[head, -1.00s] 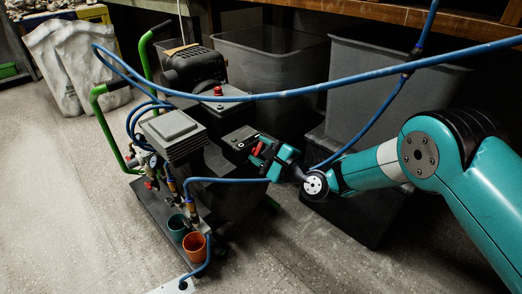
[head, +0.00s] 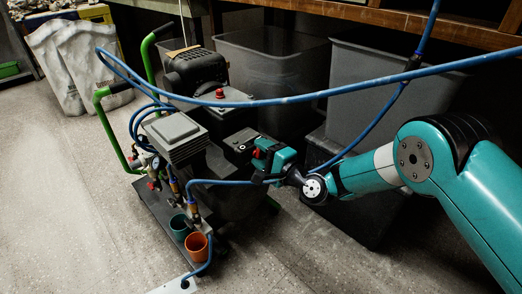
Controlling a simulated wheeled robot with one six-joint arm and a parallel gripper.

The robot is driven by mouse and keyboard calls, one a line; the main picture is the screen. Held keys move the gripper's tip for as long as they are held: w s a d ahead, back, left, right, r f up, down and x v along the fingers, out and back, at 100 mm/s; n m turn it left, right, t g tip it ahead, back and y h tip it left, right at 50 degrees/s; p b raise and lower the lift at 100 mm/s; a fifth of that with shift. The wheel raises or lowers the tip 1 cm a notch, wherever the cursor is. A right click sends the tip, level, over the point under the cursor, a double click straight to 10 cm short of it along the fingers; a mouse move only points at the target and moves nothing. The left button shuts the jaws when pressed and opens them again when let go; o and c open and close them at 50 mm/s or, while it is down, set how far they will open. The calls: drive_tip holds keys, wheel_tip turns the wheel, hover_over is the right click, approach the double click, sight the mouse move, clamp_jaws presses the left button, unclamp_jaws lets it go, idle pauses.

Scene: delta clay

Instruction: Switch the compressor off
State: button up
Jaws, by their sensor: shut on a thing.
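The compressor (head: 182,133) stands on a dark wheeled base with green handles, left of the middle. A small black switch box (head: 239,141) sits on its right side, and a red knob (head: 220,93) tops a dark housing further back. My teal gripper (head: 258,153) reaches in from the right with its red-tipped fingers at the right side of the black box. The jaws are shut on a small part there, which seems to be the switch. That part is mostly hidden by the fingers, so its position cannot be read.
A blue hose (head: 300,98) runs across above my gripper, and another branch hangs down behind it. Grey bins (head: 375,88) stand behind under a wooden bench. A green cup and an orange cup (head: 196,244) sit at the base's front.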

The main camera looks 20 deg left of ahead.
drive_tip(key=n, duration=0.5)
drive_tip(key=shift+s+f+n, duration=0.1)
drive_tip(key=shift+s+n, duration=0.1)
drive_tip(key=shift+n, duration=0.1)
drive_tip(key=shift+s+f+n, duration=0.1)
drive_tip(key=shift+n, duration=1.05)
drive_tip(key=shift+s+f+n, duration=0.1)
drive_tip(key=shift+n, duration=1.05)
drive_tip(key=o, duration=0.9)
drive_tip(key=shift+a, duration=0.1)
